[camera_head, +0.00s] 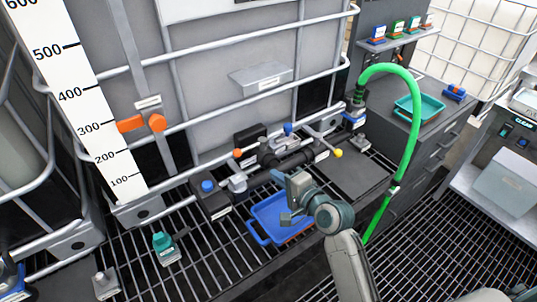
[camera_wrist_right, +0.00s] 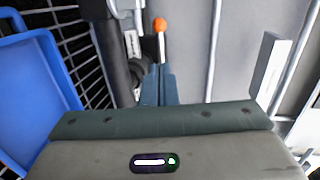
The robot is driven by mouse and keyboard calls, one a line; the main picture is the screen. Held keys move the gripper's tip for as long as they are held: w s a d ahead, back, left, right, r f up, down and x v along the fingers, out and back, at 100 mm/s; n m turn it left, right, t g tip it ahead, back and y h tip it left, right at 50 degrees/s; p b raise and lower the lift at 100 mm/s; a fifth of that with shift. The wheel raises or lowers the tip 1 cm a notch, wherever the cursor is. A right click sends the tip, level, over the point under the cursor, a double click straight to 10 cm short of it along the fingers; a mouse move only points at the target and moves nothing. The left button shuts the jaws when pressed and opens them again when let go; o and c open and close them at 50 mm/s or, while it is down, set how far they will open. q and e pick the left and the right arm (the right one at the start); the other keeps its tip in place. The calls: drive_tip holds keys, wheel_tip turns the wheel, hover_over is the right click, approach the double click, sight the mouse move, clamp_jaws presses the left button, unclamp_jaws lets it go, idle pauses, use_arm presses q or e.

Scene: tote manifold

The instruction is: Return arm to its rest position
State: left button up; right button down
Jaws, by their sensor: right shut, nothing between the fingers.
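My right arm (camera_head: 345,262) comes in from the bottom of the head view. Its gripper (camera_head: 278,176) hangs over the blue tray, just in front of the dark pipe manifold (camera_head: 290,162). In the right wrist view the two fingers (camera_wrist_right: 157,72) are together, shut and empty. They point toward a valve handle with an orange knob (camera_wrist_right: 160,25); whether they touch it I cannot tell. The manifold also has a blue knob (camera_head: 287,128) and a yellow knob (camera_head: 338,153). My left gripper is not in view.
The blue tray (camera_head: 262,238) sits on the grating below the gripper. A caged tank (camera_head: 215,75) stands behind the manifold. A green hose (camera_head: 414,110) arches down on the right. A teal-topped fitting (camera_head: 163,243) stands at left. Grating (camera_head: 440,240) at lower right is open.

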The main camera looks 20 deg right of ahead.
drive_tip(key=s+d+f+n+g+h, duration=0.2)
drive_tip(key=s+d+f+n+g, duration=0.25)
drive_tip(key=s, duration=0.55)
drive_tip(key=s+d+f+n+g+h, duration=0.3)
drive_tip(key=s+f+n, duration=0.15)
drive_tip(key=s, duration=0.55)
drive_tip(key=s+d+f+n+g+h, duration=0.25)
drive_tip(key=s+d+n+g, duration=0.2)
drive_tip(key=s, duration=0.55)
drive_tip(key=s+a+f+x, duration=0.1)
drive_tip(key=s+x, duration=0.2)
drive_tip(key=x, duration=1.2)
drive_tip(key=s+x, duration=0.3)
drive_tip(key=x, duration=1.2)
drive_tip(key=s+f+g+b, duration=0.1)
drive_tip(key=s+f, duration=1.7)
drive_tip(key=f, duration=0.3)
drive_tip(key=shift+s+d, duration=0.2)
drive_tip(key=shift+d, duration=0.25)
